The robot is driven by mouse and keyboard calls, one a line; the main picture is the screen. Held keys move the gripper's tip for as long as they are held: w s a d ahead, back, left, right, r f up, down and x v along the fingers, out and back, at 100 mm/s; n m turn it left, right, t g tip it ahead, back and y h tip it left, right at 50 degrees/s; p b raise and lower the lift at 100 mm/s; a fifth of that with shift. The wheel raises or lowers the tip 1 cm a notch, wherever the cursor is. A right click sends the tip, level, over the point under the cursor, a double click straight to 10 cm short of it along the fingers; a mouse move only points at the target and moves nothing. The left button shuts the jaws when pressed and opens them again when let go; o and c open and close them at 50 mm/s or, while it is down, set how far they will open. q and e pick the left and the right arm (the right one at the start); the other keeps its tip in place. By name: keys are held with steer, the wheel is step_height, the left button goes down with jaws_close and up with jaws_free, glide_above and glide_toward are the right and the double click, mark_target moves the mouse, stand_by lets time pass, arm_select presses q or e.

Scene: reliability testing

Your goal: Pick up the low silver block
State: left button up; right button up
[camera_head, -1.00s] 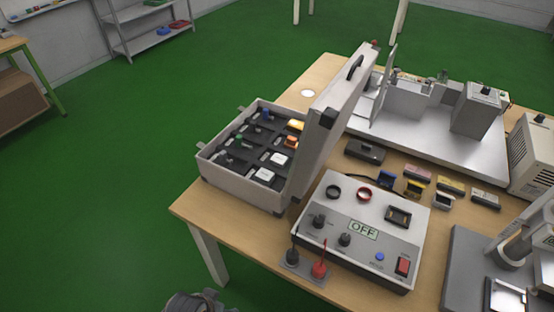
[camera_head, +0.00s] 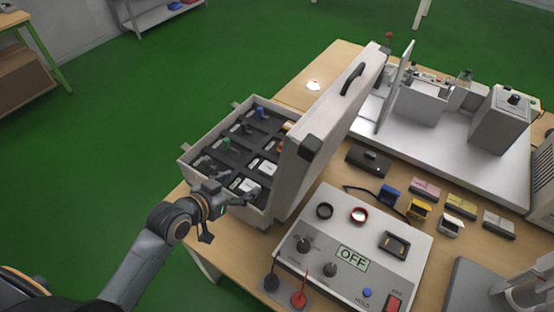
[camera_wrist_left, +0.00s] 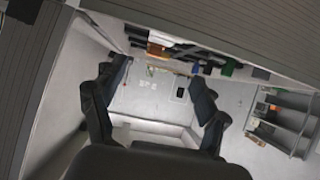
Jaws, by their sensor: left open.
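An open case (camera_head: 205,140) stands on the table with a dark insert holding several small blocks. Two pale silver blocks sit in its near part: one close to my gripper (camera_head: 244,186) and one farther back (camera_head: 268,168). I cannot tell by height which is the low one. My left gripper (camera_head: 252,194) is over the case's near edge, beside the nearer pale block and partly covering it. Its fingers are spread with nothing between them in the left wrist view (camera_wrist_left: 157,88). Whether it touches the block is unclear. My right gripper is not in view.
The case's raised lid (camera_head: 325,130) stands close to the right of my gripper. A control box reading OFF (camera_head: 352,257) sits in front. Several small coloured parts, including a yellow one (camera_head: 461,205), lie to the right. Open green floor lies left of the table.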

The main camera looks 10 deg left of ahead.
mark_target(265, 171)
arm_select(q)
steer(key=x, duration=0.5)
steer(key=shift+p+x, duration=0.3)
steer(key=shift+x, duration=0.8)
steer(key=shift+w+f, duration=0.15)
steer(key=shift+w+d+f, duration=0.1)
steer(key=shift+w+f, duration=0.1)
steer(key=shift+w, duration=0.15)
steer(key=p+x, duration=0.1)
steer(key=x, duration=0.2)
steer(key=shift+f, duration=0.2)
steer(key=shift+w+d+f, duration=0.1)
steer(key=shift+w+f, duration=0.15)
steer(key=shift+w, duration=0.2)
steer(key=shift+c, duration=0.2)
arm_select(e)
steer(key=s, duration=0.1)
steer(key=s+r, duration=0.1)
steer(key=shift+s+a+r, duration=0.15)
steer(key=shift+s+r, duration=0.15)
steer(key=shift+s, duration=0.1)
